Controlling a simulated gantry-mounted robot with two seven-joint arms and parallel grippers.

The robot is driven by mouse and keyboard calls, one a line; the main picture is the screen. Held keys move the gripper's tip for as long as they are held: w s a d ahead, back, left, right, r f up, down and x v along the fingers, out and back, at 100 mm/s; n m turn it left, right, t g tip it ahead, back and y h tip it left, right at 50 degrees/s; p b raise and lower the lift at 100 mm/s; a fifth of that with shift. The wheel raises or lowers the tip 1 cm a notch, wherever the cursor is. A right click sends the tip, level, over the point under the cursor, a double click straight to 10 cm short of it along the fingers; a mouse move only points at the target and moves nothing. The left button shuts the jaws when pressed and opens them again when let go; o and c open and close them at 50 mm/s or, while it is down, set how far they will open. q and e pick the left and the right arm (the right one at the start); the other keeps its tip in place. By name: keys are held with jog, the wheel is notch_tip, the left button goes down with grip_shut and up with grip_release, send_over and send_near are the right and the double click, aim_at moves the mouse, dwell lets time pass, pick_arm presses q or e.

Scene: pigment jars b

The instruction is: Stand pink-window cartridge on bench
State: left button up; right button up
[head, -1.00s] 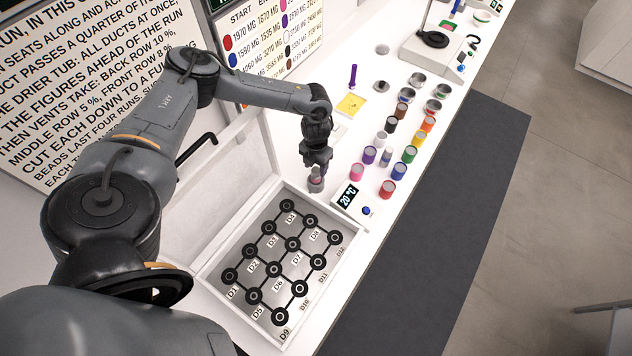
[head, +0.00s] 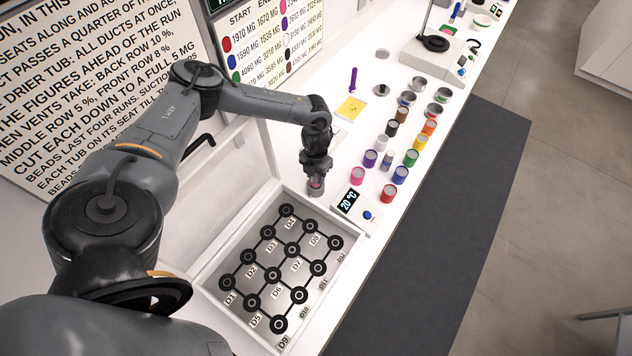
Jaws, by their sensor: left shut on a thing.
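My left gripper (head: 316,178) points down over the bench strip by the far right corner of the drier box. It is shut on a small grey cartridge with a pink window (head: 316,186), held about upright below the fingers. The fingers hide part of it. I cannot tell whether its base touches the white bench (head: 335,153). My right gripper is not in view.
The open drier box (head: 208,265) with several black ring seats lies just in front, its lid raised behind. A temperature display (head: 350,201) stands close right of the gripper. Several coloured jars (head: 387,193) stand in rows further right.

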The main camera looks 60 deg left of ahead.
pick_arm(q)
jog(key=o, duration=0.5)
jog(key=shift+c, duration=0.2)
grip_shut()
jog(key=shift+r+p, duration=0.35)
jog(key=shift+r+p, duration=0.5)
jog(key=shift+r+p, duration=1.95)
jog(key=shift+r, duration=0.15)
jog(key=shift+r+p, duration=1)
jog(key=shift+r, duration=0.15)
